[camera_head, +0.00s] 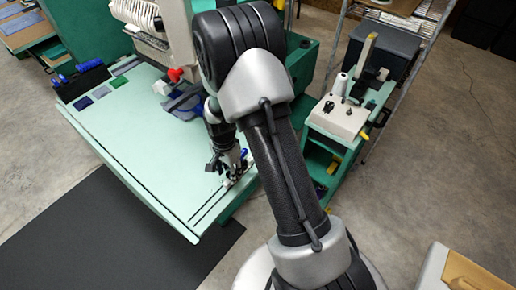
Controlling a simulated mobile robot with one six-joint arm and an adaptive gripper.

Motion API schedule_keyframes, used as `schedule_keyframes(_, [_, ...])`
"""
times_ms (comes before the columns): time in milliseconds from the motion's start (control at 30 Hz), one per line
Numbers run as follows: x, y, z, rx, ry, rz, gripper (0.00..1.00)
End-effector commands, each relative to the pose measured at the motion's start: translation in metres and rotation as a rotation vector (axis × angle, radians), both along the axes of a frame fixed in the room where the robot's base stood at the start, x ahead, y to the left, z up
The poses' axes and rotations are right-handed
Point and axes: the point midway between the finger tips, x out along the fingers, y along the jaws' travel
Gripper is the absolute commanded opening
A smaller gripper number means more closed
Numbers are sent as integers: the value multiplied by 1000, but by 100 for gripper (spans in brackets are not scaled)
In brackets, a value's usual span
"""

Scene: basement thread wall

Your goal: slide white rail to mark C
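My gripper (229,172) is low over the right front part of a pale green tabletop (150,140). A small blue part (243,153) shows beside the gripper. The fingers are too small and dark to show whether they are open or shut, or touch the white piece. I cannot make out mark C or any letters.
A white sewing-type machine head (140,22) and a red knob (176,74) stand at the table's back. Coloured swatches (101,91) lie at its back left. A green cart (340,118) stands on the right. The left middle of the tabletop is clear.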

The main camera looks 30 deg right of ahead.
Motion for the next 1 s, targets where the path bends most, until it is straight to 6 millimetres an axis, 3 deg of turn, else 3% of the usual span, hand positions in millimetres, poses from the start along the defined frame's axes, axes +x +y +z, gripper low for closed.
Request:
schedule_keyframes(633, [0, 0, 54, -1, -1, 0, 40])
schedule_keyframes(1000, [0, 0, 57, 0, 0, 0, 40])
